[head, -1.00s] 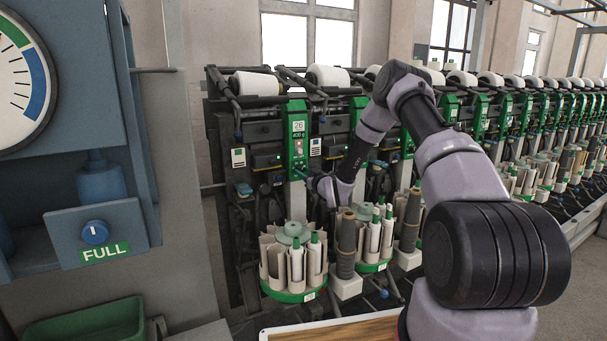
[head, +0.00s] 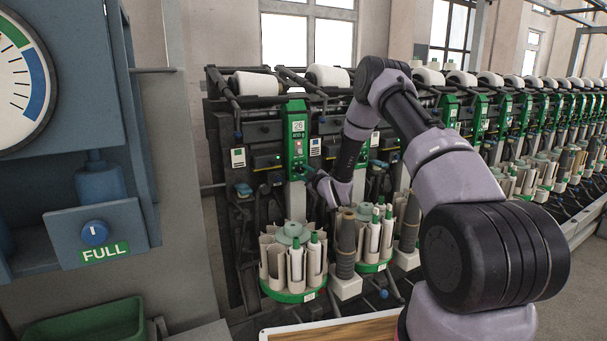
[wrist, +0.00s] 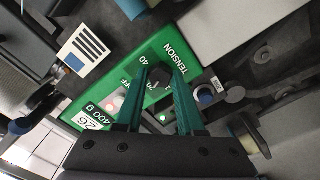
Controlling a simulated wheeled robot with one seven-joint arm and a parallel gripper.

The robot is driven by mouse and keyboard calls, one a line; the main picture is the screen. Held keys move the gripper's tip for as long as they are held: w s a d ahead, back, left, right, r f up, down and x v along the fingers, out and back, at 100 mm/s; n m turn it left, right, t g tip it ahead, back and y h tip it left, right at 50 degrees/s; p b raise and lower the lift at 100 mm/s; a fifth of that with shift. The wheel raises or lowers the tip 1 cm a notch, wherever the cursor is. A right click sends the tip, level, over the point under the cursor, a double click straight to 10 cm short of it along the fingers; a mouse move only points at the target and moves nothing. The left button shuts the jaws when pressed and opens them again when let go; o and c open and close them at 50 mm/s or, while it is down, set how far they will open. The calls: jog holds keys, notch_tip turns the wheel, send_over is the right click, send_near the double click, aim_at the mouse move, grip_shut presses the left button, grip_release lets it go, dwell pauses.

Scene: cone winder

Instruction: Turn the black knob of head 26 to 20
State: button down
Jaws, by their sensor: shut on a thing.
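The green panel of head 26 (head: 296,138) stands at the front of the nearest winding unit. In the wrist view its plate (wrist: 180,52) reads "TENSION" with a "40" mark, and a white label (wrist: 92,117) reads "26" and "400 g". The black knob (wrist: 159,75) sits on this plate between my fingertips and is partly hidden by them. My gripper (wrist: 161,72) is shut on the knob, its two green fingers closing from either side. In the head view my gripper (head: 311,174) is at the lower part of the panel. The knob's setting cannot be read.
A round magazine of tubes (head: 290,290) stands below the panel, with a dark grey cone (head: 346,245) beside it. More winding heads run off to the right. A blue cabinet (head: 60,160) with a dial and a "FULL" knob is at the left.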

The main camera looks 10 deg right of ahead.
jog(key=shift+n, duration=0.4)
jog(key=c, duration=0.5)
grip_release()
jog(key=v, duration=1)
jog(key=shift+s+d, duration=0.1)
jog(key=shift+s, duration=0.3)
